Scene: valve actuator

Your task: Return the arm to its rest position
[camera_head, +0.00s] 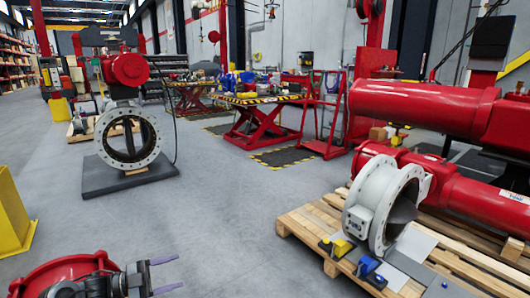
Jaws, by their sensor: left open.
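My left gripper (165,274) is at the bottom left of the head view, low over the floor. Its two purple-grey fingers point right and stand apart, with nothing between them. The dark arm behind it is cut off by the bottom edge. My right gripper is not in view. A white flanged valve with a red actuator (129,70) stands upright on a dark plate at the left, well beyond my left gripper. A second white valve body (372,207) is joined to large red cylinders (425,107) on a wooden pallet (312,236) at the right.
A yellow block (12,215) stands at the left edge. Red lift tables (258,122) with tools and a red frame stand at the back centre. Blue and yellow small parts (370,272) lie on the pallet. The grey floor (235,215) in the middle is clear.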

